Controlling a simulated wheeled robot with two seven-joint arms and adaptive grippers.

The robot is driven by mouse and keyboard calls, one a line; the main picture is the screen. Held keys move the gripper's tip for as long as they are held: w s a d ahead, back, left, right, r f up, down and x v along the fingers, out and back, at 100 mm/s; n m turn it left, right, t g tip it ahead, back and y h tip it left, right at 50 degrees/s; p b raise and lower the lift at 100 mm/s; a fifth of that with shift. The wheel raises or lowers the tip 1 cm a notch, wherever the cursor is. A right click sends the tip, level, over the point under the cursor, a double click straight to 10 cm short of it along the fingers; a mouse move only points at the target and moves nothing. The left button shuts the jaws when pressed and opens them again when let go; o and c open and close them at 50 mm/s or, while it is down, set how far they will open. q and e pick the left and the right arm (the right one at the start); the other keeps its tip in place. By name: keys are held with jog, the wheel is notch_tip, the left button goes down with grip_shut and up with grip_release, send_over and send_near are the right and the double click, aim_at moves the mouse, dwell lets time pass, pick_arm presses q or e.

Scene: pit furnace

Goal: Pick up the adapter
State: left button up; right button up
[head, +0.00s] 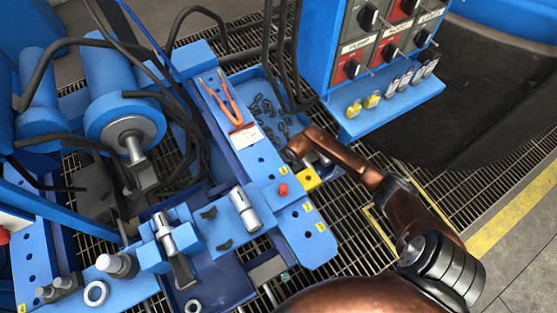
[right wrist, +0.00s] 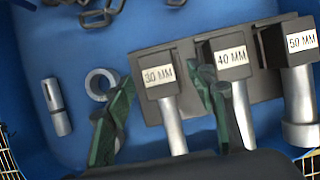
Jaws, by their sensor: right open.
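In the right wrist view, three grey blocks with metal shafts stand in a row, labelled 30 MM (right wrist: 158,76), 40 MM (right wrist: 229,58) and 50 MM (right wrist: 300,41). No label says adapter, so I cannot tell which piece it is. My right gripper (right wrist: 165,90) is open. Its green fingers are on either side of the 30 MM piece's shaft, and the right finger is close to the 40 MM piece. Contact is not clear. In the head view my right arm reaches over the blue tray (head: 262,82), hiding its near end. My left gripper is not in view.
A grey ring (right wrist: 102,83) and a slotted metal pin (right wrist: 56,106) lie left of my right gripper. Chain links (right wrist: 97,14) lie beyond. In the head view, a control panel (head: 385,40) stands close behind my right arm, and orange-handled tongs (head: 222,97) lie left of the tray.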

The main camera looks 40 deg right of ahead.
jog(key=shift+w+f, duration=0.1)
jog(key=shift+c, duration=0.7)
grip_shut()
jog(key=shift+d, duration=0.1)
